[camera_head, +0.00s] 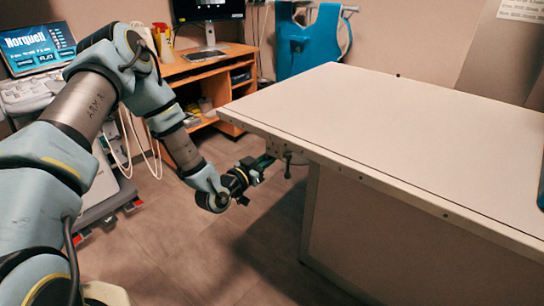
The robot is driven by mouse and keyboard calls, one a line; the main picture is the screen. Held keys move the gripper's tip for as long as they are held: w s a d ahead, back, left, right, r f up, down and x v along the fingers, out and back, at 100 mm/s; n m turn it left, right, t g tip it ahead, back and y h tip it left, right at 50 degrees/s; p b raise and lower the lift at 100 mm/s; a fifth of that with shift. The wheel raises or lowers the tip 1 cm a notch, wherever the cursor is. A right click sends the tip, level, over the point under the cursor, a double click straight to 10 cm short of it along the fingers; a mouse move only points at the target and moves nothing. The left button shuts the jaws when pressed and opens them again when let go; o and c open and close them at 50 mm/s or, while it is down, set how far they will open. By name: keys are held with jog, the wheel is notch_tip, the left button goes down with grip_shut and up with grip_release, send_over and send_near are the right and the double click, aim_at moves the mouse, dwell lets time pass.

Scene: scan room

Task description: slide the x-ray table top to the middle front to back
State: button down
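The x-ray table top (400,131) is a broad pale slab with a metal edge rail, filling the right half of the view. It overhangs its pale base (370,230) on the left. A small dark fitting (288,158) hangs under the rail near the left corner. My gripper (270,160) is at the end of my arm, just under the table top's left edge, next to that fitting. The fingertips are small and dark there, partly in shadow. I cannot tell whether they are open or shut, or whether they touch the fitting.
A wooden desk (180,70) with a monitor (207,10) stands at the back. A blue apron-like item (308,45) hangs on a rack against the wall. An ultrasound-like machine (38,50) is at the left. The floor (200,262) in front of the table's left side is clear.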

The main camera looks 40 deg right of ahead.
dwell(0.7)
jog(key=b+x, duration=0.4)
jog(key=x, duration=0.4)
jog(key=shift+d, duration=0.2)
jog(key=c, duration=1)
grip_release()
jog(key=shift+o, duration=0.2)
jog(key=shift+a, duration=0.1)
jog(key=b+v, duration=0.1)
jog(key=v, duration=0.9)
jog(key=shift+a+b, duration=0.3)
jog(key=shift+a, duration=0.1)
